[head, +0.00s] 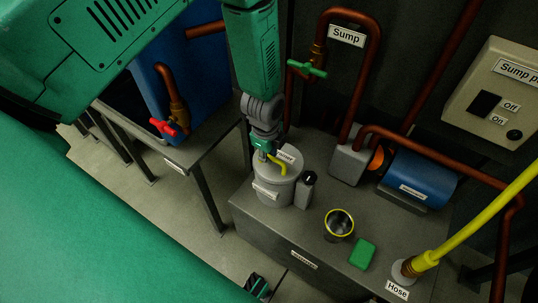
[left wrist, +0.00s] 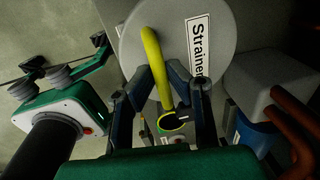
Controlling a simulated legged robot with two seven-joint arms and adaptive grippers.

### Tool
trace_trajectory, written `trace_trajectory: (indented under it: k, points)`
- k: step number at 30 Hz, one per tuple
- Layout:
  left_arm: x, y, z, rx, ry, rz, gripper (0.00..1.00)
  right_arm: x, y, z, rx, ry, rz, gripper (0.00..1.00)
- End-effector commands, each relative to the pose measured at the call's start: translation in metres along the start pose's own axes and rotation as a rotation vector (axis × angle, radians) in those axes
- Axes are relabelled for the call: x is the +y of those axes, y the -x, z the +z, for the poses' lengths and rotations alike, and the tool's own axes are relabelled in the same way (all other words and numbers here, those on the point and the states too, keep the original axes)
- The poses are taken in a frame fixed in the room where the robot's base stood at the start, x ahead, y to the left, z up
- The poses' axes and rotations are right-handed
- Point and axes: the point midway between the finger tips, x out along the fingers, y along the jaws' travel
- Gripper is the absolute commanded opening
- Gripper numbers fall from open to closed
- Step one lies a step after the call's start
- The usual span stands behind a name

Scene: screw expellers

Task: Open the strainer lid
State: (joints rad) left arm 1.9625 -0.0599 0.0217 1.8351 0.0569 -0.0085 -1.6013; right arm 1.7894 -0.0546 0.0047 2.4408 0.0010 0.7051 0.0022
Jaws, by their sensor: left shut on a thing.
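The grey round strainer (head: 268,190) stands on the metal bench, with its flat grey lid on top. The lid also fills the top of the left wrist view (left wrist: 235,38), with the label "Strainer" on it. A bent yellow handle (head: 280,166) sits on the lid. My left gripper (head: 263,153) is over the lid, and in the left wrist view its two fingers (left wrist: 163,80) are shut on the yellow handle (left wrist: 151,45). What seems to be my right gripper (head: 257,286) shows in part at the bottom edge, away from the strainer; its finger opening is unclear.
A small dark-capped canister (head: 306,190) stands close beside the strainer. A yellow-rimmed cup (head: 339,224) and a green block (head: 362,254) are on the bench. A blue pump (head: 418,180) with copper pipes stands behind. A yellow hose (head: 470,228) rises at right.

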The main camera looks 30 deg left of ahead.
Motion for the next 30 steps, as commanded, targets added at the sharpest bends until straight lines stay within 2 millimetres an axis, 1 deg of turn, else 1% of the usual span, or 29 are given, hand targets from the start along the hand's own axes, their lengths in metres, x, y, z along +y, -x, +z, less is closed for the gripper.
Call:
trace_trajectory:
  k: [1, 7, 13, 21, 30]
  points:
    - [-0.006, 0.007, 0.001, -0.001, 0.0, 0.022, 0.0, 0.0, 0.006, 0.0, 0.0, 0.0, 0.0, 0.4]
    - [-0.022, 0.02, 0.001, 0.0, 0.001, 0.165, 0.0, 0.0, 0.019, -0.001, 0.0, 0.0, 0.0, 0.4]
    - [-0.039, 0.032, 0.001, 0.0, 0.0, 0.162, 0.0, 0.0, 0.027, -0.002, 0.0, 0.0, 0.0, 0.4]
    - [-0.058, 0.04, 0.001, 0.0, 0.002, 0.161, 0.0, 0.0, 0.031, -0.002, 0.0, 0.0, 0.0, 0.4]
    - [-0.066, 0.041, 0.001, 0.0, 0.001, 0.164, 0.0, 0.0, 0.032, -0.002, 0.0, 0.0, 0.0, 0.4]
